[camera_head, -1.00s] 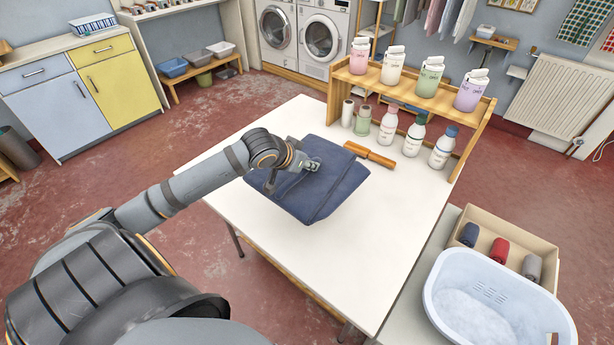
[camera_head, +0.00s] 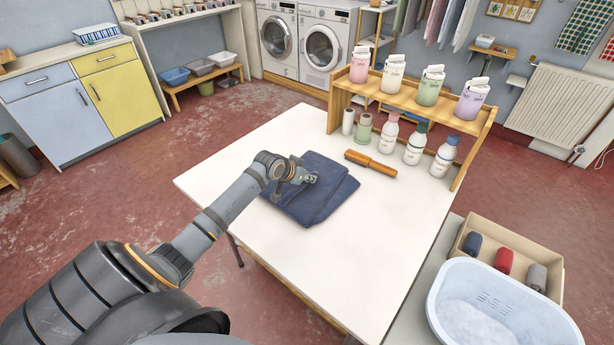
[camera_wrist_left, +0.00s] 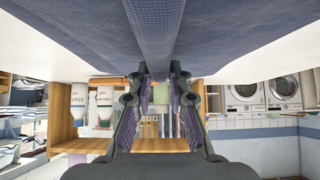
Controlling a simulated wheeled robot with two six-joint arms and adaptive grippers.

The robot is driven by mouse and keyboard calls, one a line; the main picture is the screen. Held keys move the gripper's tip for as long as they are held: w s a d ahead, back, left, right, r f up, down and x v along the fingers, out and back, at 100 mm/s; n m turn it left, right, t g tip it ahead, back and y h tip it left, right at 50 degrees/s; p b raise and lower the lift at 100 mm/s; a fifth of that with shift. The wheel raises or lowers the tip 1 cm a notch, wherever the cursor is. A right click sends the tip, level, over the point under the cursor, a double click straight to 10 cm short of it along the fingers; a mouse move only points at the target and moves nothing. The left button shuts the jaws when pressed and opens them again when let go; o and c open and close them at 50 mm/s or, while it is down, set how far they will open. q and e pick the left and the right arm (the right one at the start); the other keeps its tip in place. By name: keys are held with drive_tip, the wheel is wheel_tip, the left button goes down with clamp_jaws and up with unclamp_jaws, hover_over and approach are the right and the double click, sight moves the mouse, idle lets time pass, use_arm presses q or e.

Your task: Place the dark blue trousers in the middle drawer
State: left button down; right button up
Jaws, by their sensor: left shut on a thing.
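The dark blue trousers (camera_head: 325,198) are a folded bundle on the white table (camera_head: 300,260), left of the orange-brown wooden roller. My left gripper (camera_head: 310,179) reaches in from the left and is shut on the trousers at their upper side. In the left wrist view, the trousers (camera_wrist_left: 70,30) spread across the top, with a fold running down to my left fingertips (camera_wrist_left: 160,75). My right gripper is in neither view. No middle drawer can be made out for certain.
A blue and yellow cabinet (camera_head: 75,100) stands at the back left, its fronts shut. A wooden shelf (camera_head: 400,92) with bottles edges the table's far side. The wooden roller (camera_head: 371,164) lies beside the trousers. A pale blue basin (camera_head: 505,315) is at lower right. The table front is clear.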

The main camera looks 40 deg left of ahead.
use_arm(q)
drive_tip(key=c, duration=1.7)
unclamp_jaws()
drive_tip(key=o, duration=0.4)
drive_tip(key=shift+o, duration=0.2)
drive_tip(key=p+v, duration=0.4)
drive_tip(key=v, duration=0.7)
drive_tip(key=shift+a+r, duration=0.1)
drive_tip(key=shift+r, duration=0.05)
drive_tip(key=shift+s+r+p, duration=0.3)
drive_tip(key=shift+s+p, duration=0.05)
drive_tip(key=shift+s, duration=0.05)
